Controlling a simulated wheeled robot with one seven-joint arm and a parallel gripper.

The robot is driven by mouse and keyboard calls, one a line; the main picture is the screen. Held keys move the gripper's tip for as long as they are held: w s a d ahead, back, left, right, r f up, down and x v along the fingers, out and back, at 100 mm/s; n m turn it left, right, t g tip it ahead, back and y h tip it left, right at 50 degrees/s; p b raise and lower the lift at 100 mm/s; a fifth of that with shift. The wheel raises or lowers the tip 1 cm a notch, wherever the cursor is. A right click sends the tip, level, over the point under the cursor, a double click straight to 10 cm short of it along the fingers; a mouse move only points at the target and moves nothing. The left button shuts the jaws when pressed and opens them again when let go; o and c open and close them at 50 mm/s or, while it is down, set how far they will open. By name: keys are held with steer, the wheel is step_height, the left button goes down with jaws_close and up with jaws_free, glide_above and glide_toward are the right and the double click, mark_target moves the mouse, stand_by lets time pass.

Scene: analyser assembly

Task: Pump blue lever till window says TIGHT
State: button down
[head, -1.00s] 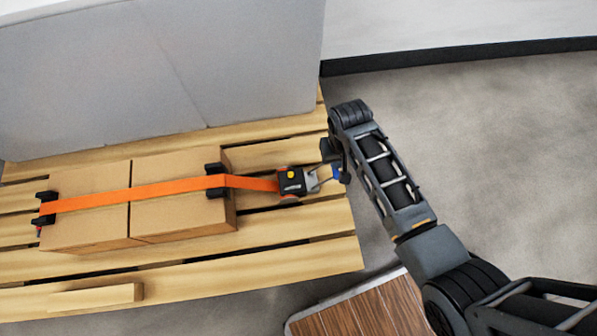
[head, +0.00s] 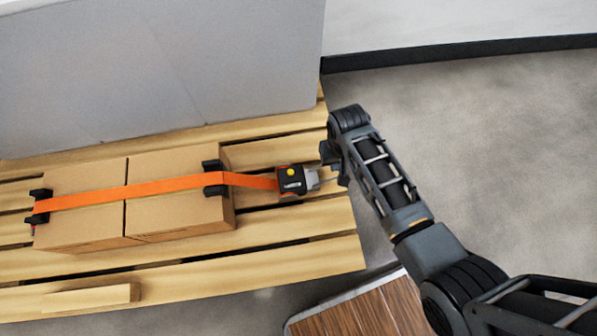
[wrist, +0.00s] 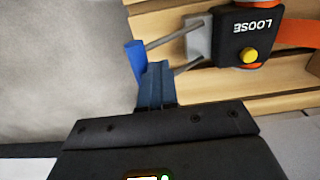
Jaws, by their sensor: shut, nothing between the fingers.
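The black ratchet (head: 291,182) with a yellow button sits at the right end of an orange strap (head: 130,191). In the wrist view, the window on the ratchet (wrist: 257,27) reads LOOSE, upside down. Two grey bars run from it to the blue lever handle (wrist: 135,62). My gripper (wrist: 156,72) is shut and empty, its fingertips right beside the blue handle; whether they touch it I cannot tell. In the head view, my gripper (head: 333,163) is at the lever's outer end and hides the blue handle.
The strap crosses two cardboard boxes (head: 180,205) with black corner guards on a wooden pallet (head: 300,250). A grey panel (head: 150,75) stands behind. A loose wood block (head: 90,298) lies at the front. Bare floor (head: 500,160) is open to the right.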

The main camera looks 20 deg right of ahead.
steer(key=shift+f+b, duration=0.85)
steer(key=shift+f, duration=0.65)
step_height(320, 180, up, 8)
steer(key=p, duration=0.8)
steer(key=shift+r+p, duration=0.2)
steer(key=shift+p, duration=0.2)
